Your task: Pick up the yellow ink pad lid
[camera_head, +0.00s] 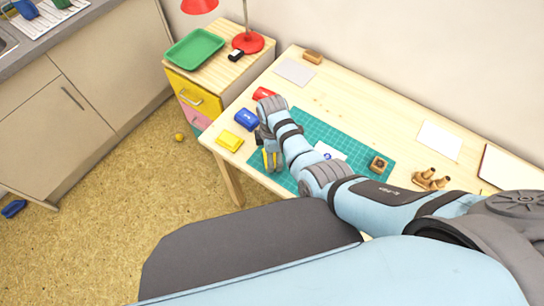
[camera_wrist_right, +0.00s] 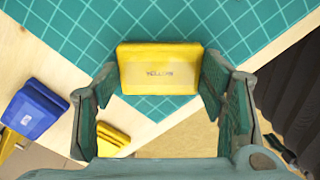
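The yellow ink pad lid (camera_wrist_right: 160,72), with dark lettering, sits between the fingertips of my right gripper (camera_wrist_right: 160,80) in the right wrist view. The fingertips meet its two sides, so the gripper is shut on it. In the head view my right gripper (camera_head: 270,158) is over the near left edge of the green mat, with yellow showing between its fingers. Another yellow ink pad piece (camera_head: 229,140) lies on the table just left of the gripper. My left gripper is not in view.
A blue ink pad (camera_head: 246,119) and a red one (camera_head: 263,94) lie farther back on the table. The green cutting mat (camera_head: 318,130) holds a white card and a wooden stamp (camera_head: 378,165). More wooden stamps (camera_head: 430,180) stand to the right. My right arm covers part of the mat.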

